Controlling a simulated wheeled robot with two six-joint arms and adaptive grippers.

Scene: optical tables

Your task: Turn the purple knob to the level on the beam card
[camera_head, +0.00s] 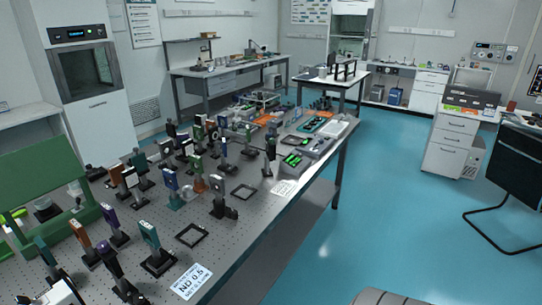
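A white card (191,281) lies flat near the front edge of the optical table (232,248); its large print appears to read "ND 0.5", and the smaller lines are not clear. A darker, purplish mount (110,260) stands nearer, at the lower left. Both are small here, and I cannot tell which one carries the purple knob or how the knob is set. I cannot make out either gripper in this view.
Many upright mounts on posts crowd the table, including a teal one (151,238) beside a flat black frame (191,235). A second white card (283,187) lies near the right edge. A green-fronted unit (45,178) stands at the left. The blue floor (400,215) is open to the right.

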